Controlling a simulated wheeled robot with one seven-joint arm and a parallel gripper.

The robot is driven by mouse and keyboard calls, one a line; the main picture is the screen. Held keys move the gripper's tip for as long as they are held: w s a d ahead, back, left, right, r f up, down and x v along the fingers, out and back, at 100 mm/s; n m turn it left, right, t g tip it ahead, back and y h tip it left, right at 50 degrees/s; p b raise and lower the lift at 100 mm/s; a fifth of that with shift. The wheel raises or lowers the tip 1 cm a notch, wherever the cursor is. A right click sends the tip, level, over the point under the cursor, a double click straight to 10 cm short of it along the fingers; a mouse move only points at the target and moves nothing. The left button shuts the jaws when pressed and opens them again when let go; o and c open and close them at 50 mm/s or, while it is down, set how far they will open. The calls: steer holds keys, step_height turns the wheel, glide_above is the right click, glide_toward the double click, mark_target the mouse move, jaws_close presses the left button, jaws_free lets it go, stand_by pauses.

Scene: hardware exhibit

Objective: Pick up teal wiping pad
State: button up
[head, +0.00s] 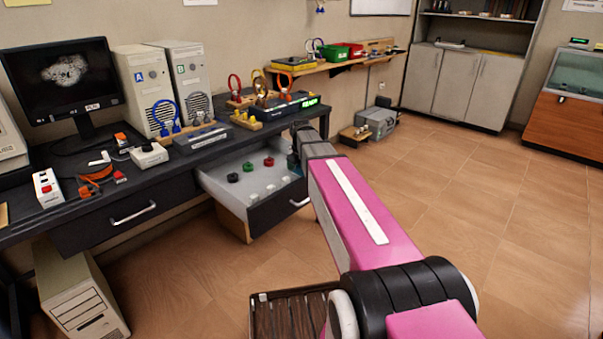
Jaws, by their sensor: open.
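A small teal patch (293,164) shows at the right end of the open drawer, beside the end of my arm. It may be the teal wiping pad, but it is too small and too covered to be sure. My gripper (299,148) is at the far end of my pink arm, over the drawer's right side and close to the teal patch. It is open, and its fingers are mostly hidden by my wrist. I cannot tell whether it touches the teal patch.
The open drawer (270,212) holds green, red and black knobs and pale pieces. The black desk (180,178) above it carries a monitor (66,78), computer towers and several devices. A beige tower (80,295) stands on the floor at left. Floor at right is clear.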

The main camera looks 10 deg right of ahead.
steer(key=c, duration=0.9)
steer(key=shift+c, duration=0.2)
steer(key=shift+r, duration=0.75)
step_height(320, 180, up, 3)
steer(key=shift+f, duration=0.2)
steer(key=s+a+r, duration=0.3)
steer(key=a+r, duration=0.4)
steer(key=a, duration=0.4)
steer(key=shift+a, duration=0.15)
